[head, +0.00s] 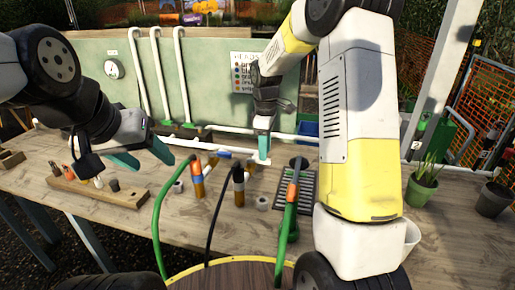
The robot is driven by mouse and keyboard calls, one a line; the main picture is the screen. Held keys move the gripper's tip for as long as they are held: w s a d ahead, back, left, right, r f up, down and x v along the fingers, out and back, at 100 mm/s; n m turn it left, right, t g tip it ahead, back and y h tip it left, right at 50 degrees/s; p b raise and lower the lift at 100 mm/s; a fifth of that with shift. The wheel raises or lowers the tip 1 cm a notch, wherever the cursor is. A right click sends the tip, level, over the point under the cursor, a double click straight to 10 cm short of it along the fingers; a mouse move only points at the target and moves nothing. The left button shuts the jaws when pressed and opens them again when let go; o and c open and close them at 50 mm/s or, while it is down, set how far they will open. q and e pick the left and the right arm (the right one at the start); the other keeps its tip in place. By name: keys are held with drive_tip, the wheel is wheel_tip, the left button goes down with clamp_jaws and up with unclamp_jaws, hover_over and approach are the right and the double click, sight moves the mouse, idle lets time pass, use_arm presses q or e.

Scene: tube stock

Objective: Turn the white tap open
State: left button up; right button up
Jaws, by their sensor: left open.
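A white pipe (183,143) with a blue part (224,154) on it runs along the back of the bench. A small white piece (263,161) shows just under my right gripper (263,152); it may be the white tap, but it is too small and covered to be sure. My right gripper points down at it with teal fingers seen edge-on, so I cannot tell its opening or whether it touches. My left gripper (142,156) is open and empty, its teal fingers spread above the bench, left of the blue part.
A wooden block with tools (125,196) lies at left on the bench (60,160). Green hoses (160,215) and a black hose (212,215) rise in front. A dark grate (309,185) and potted plants (421,193) are at right.

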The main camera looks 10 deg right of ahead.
drive_tip(key=shift+f, duration=1.35)
clamp_jaws()
idle(0.4)
